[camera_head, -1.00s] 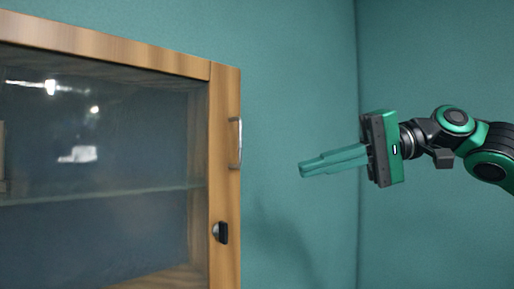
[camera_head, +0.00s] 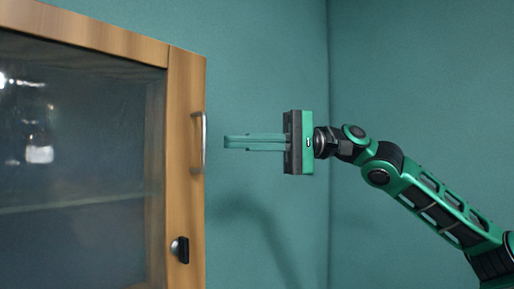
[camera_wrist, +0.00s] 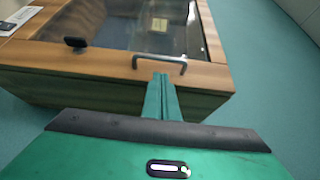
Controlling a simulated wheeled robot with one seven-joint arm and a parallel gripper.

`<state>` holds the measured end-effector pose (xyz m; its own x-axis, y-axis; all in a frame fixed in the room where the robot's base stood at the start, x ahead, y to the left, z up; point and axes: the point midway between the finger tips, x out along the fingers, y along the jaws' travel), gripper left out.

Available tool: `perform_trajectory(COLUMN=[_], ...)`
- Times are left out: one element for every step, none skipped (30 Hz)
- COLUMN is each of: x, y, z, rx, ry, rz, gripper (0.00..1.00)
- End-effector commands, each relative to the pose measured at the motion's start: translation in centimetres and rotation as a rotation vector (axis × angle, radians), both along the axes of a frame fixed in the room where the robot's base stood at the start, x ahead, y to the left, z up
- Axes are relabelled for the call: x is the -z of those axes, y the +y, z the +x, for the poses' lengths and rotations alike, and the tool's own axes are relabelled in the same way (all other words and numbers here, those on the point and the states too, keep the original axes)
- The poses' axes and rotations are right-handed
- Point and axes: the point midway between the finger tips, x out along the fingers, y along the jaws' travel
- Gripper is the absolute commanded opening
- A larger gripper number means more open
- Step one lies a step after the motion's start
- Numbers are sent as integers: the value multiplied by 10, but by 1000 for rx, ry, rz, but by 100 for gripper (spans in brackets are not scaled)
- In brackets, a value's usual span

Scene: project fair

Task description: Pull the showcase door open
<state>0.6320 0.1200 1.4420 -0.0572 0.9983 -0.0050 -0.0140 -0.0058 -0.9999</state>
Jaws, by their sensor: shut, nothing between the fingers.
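The showcase (camera_head: 110,40) has a wooden frame and a glass front and stands at the left in the head view. Its door (camera_head: 182,100) looks shut, with a metal bar handle (camera_head: 203,140) on the right stile. A small black knob or lock (camera_head: 180,249) sits below the handle. My gripper (camera_head: 225,142) is shut and empty, with its fingers pointing left, level with the handle and a little right of it in the picture. In the wrist view the handle (camera_wrist: 160,60) lies just beyond the fingertips (camera_wrist: 160,76); I cannot see contact.
A teal wall (camera_head: 265,70) stands behind the gripper, with a corner to the right. The space around my gripper is clear. In the wrist view, papers (camera_wrist: 18,18) lie at the upper left, beyond the black knob (camera_wrist: 75,42).

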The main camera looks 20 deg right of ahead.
Motion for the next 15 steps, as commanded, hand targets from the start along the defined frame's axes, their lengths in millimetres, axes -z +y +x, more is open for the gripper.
perform_trajectory(x=[0,0,0,0,0,1,0,0,0,1,1,1,0,0,0], y=[11,16,22,26,31,36,39,42,45,47,49,51,52,53,53], z=[-2,-2,-2,-3,-3,-3,-3,-3,-3,-3,-3,-4,-4,-4,-4], rx=[-4,-5,-5,-5,-5,-5,-5,-4,-4,-4,-5,-5,-5,-5,-5], ry=[-1,-1,-1,-1,-1,0,0,0,0,0,0,0,0,0,0], rz=[-2,-2,-2,-1,-1,-2,-2,-1,-1,-1,-1,-1,-1,-1,-1], gripper=[0,0,0,0,0,0,0,0,0,0,0,0,0,0,0])
